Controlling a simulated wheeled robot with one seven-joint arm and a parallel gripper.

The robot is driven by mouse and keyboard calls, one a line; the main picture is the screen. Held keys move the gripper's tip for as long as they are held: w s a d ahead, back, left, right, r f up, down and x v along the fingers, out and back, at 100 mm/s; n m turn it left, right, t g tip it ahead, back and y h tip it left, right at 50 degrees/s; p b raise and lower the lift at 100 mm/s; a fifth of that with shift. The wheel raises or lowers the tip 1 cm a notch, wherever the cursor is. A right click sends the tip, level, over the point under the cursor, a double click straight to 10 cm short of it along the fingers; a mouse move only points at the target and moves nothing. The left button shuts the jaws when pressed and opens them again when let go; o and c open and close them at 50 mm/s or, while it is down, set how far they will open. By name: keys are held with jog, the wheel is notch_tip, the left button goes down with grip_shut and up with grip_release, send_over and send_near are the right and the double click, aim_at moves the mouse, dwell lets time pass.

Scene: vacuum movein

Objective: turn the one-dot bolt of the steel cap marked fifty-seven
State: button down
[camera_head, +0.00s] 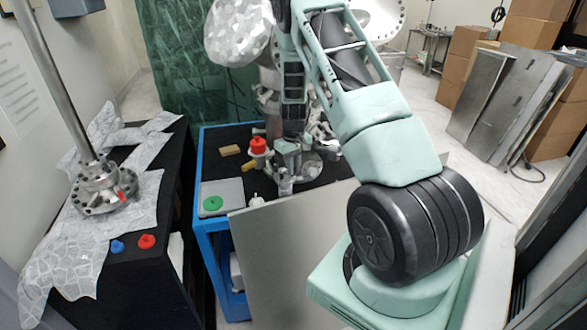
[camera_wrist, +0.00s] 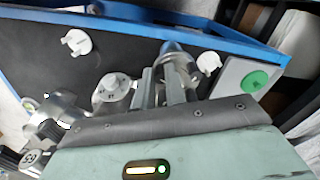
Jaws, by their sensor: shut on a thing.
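My gripper (camera_head: 286,178) is low over the black top of the blue-framed bench. In the wrist view its two grey fingers (camera_wrist: 163,80) are closed at a shiny steel part (camera_wrist: 176,54), partly hidden by the fingers. A round steel piece with bolts on its face (camera_wrist: 110,91) sits just left of the fingers, apart from them.
The blue-framed bench (camera_head: 203,243) carries a red knob (camera_head: 258,146), a tan block (camera_head: 230,150) and a grey plate with a green disc (camera_head: 213,203). White knobs (camera_wrist: 76,42) (camera_wrist: 208,63) lie around. A black table at left holds a steel flange (camera_head: 103,192).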

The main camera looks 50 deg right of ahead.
jog(key=shift+m, duration=0.4)
jog(key=c, duration=1.4)
grip_release()
jog(key=shift+c, duration=0.2)
notch_tip(320, 180, up, 12)
jog(key=b, duration=0.3)
